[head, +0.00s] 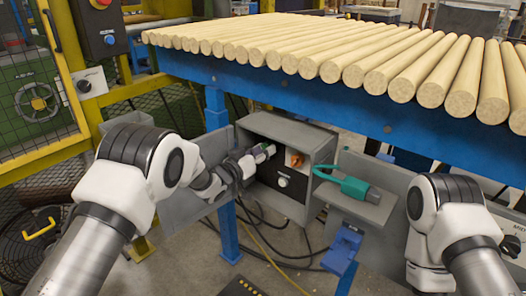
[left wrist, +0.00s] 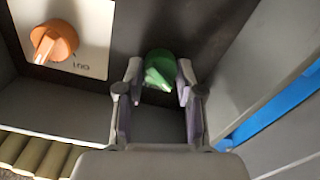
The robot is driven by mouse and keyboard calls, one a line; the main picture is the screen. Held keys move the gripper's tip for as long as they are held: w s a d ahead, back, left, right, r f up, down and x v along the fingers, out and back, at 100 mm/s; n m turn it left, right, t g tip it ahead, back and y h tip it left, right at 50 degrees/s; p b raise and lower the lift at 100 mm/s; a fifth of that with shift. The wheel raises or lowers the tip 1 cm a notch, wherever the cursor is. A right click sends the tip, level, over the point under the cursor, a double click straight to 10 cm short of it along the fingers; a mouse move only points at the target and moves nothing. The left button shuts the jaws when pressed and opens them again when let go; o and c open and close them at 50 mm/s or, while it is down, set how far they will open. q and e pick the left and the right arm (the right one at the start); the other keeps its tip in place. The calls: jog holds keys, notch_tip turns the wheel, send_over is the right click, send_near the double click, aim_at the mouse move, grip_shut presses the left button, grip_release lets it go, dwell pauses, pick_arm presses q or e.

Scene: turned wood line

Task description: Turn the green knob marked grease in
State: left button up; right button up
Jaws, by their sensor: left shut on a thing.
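The green knob (left wrist: 160,70) sits on the dark panel inside an open grey box (head: 322,143) under the blue table. My left gripper (left wrist: 157,84) is shut on the green knob, with one finger on each side of it. In the head view the left gripper (head: 258,155) reaches into the box from the left and covers most of the knob. The marking of the green knob is hidden. My right arm is at the right of the head view, and its gripper does not show.
An orange knob (left wrist: 54,41) on a white plate is beside the green one. A white-faced round control (head: 283,182) is lower on the panel. A green tool (head: 355,187) lies on a grey shelf right of the box. Wooden rods (head: 330,55) cover the blue table (head: 310,95) above.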

pick_arm(q)
jog(key=m+b, duration=0.1)
jog(key=m, duration=0.4)
jog(key=shift+m, duration=0.4)
dwell(0.3)
jog(key=o, duration=1.1)
jog(key=shift+o, duration=0.2)
jog(key=v, duration=1.2)
